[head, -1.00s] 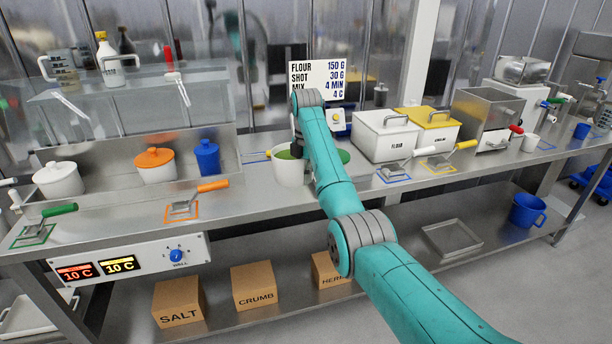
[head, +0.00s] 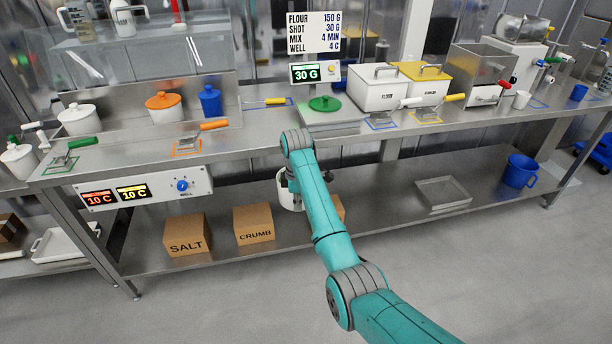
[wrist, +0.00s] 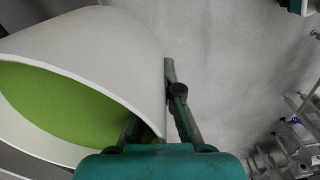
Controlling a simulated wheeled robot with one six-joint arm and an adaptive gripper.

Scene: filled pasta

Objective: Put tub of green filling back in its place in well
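The tub of green filling (wrist: 95,60) is white with green inside. It fills the left of the wrist view, open and tilted in that picture. My gripper (wrist: 158,110) is shut on its wall, one finger on each side of the rim. In the head view the tub (head: 288,193) shows partly behind my arm, in front of and below the counter edge. My fingers are mostly hidden there. The well (head: 228,116) is the steel recess at the counter's left. It holds a white-lidded tub (head: 78,122), an orange-lidded tub (head: 163,109) and a blue tub (head: 210,103).
Scoops lie along the front edge. Boxes sit on the lower shelf (head: 385,203). The floor in front is clear.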

